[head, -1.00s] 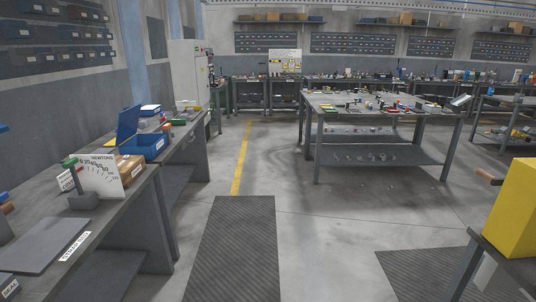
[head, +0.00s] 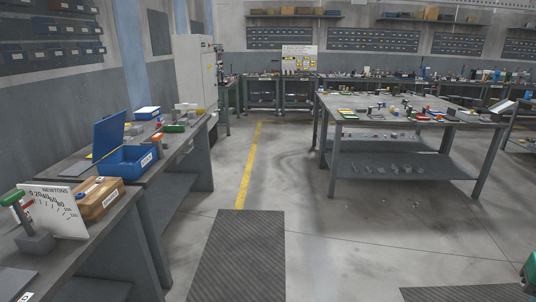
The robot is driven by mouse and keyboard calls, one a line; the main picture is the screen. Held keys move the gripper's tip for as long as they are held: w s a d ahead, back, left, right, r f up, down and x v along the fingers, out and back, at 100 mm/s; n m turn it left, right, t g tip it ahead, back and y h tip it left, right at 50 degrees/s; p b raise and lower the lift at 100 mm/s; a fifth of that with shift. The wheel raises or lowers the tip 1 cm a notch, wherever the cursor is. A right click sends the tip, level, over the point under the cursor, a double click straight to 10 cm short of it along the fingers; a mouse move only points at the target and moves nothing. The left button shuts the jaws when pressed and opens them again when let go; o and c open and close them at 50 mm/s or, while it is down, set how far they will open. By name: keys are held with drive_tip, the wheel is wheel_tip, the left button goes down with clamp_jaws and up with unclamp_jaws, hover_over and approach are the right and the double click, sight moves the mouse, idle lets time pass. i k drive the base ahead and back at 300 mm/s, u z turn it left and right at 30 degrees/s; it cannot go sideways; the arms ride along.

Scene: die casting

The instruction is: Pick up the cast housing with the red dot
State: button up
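No cast housing with a red dot can be made out in the head view. Several small grey parts lie on the lower shelf of the central table (head: 400,152), too small to identify. More small items, some with red, lie on its top, also too small to tell apart. My gripper is not in view.
A workbench (head: 172,183) runs along the left with a blue open box (head: 133,160), a wooden block (head: 97,199) and a gauge board marked NEWTONS (head: 66,209). A dark floor mat (head: 237,255) lies ahead. The aisle with the yellow line (head: 251,165) is clear. Benches line the back wall.

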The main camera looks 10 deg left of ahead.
sight(183, 122)
drive_tip(key=u, duration=0.25)
drive_tip(key=i, duration=2.3)
drive_tip(key=u, duration=0.5)
drive_tip(key=i, duration=3.05)
drive_tip(key=u, duration=0.15)
